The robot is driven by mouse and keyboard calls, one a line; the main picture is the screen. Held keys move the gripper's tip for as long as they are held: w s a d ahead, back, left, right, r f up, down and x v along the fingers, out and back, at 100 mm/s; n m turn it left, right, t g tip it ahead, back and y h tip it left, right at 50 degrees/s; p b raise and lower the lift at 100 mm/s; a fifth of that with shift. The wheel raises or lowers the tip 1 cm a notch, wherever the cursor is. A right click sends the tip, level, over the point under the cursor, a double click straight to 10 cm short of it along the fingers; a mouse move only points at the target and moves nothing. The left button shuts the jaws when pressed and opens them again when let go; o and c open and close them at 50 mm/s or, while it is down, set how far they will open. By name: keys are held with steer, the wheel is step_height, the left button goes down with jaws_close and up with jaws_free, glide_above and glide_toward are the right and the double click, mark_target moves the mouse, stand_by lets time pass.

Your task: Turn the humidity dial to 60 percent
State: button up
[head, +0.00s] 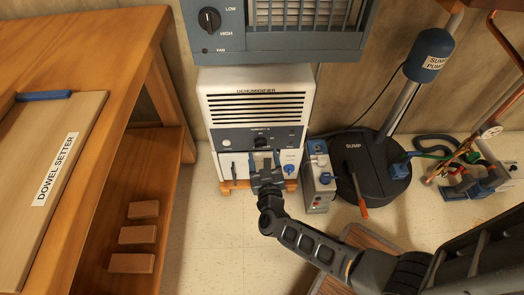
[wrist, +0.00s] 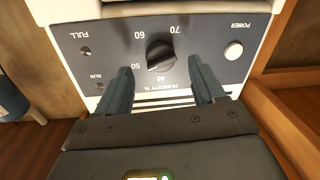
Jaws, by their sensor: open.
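In the wrist view the panel (wrist: 110,50) appears upside down. Its black humidity dial (wrist: 161,55) has marks 40, 50, 60 and 70 around it. A pale mark on the knob seems to face the 50 side, but its exact setting is hard to tell. My gripper (wrist: 160,72) is open, its fingers spread either side of the dial and apart from it. In the head view my gripper (head: 264,160) is in front of the panel and hides part of it.
A blue-grey fan unit (head: 290,42) is above the dehumidifier. A small grey box (head: 319,177) and the black sump lid (head: 372,165) stand to the right. A wooden bench (head: 100,60) is at left. The power button (wrist: 234,50) is beside the dial.

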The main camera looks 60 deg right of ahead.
mark_target(261, 144)
steer(key=x, duration=0.3)
steer(key=shift+w+d+b, duration=0.1)
steer(key=shift+w+b, duration=0.05)
steer(key=shift+b, duration=0.25)
steer(key=c, duration=1)
